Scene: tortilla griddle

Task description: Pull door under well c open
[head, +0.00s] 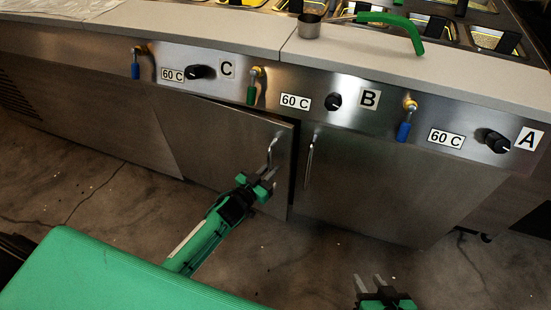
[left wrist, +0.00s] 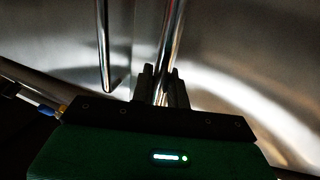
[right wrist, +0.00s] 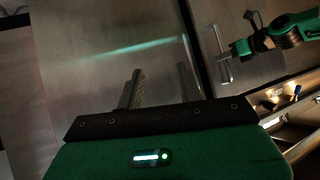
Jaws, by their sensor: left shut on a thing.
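The steel door under well C (head: 225,145) stands slightly ajar. Its right edge is out from the cabinet front, with a dark gap along the top and right side. Its vertical bar handle (head: 272,150) is near that right edge. My left gripper (head: 267,176) is shut on the lower part of this handle. In the left wrist view the handle (left wrist: 163,45) runs down between the fingers. My right gripper (head: 370,282) is open and empty, low in front of the door under well B (head: 390,185). The right wrist view shows its spread fingers (right wrist: 158,85).
The door under B is closed, with its own bar handle (head: 309,162) close to the ajar door's edge. Above are knobs, blue and green valve levers and a white counter (head: 355,65). A ladle with a green handle (head: 392,22) lies on top. Bare floor (head: 90,185) is in front.

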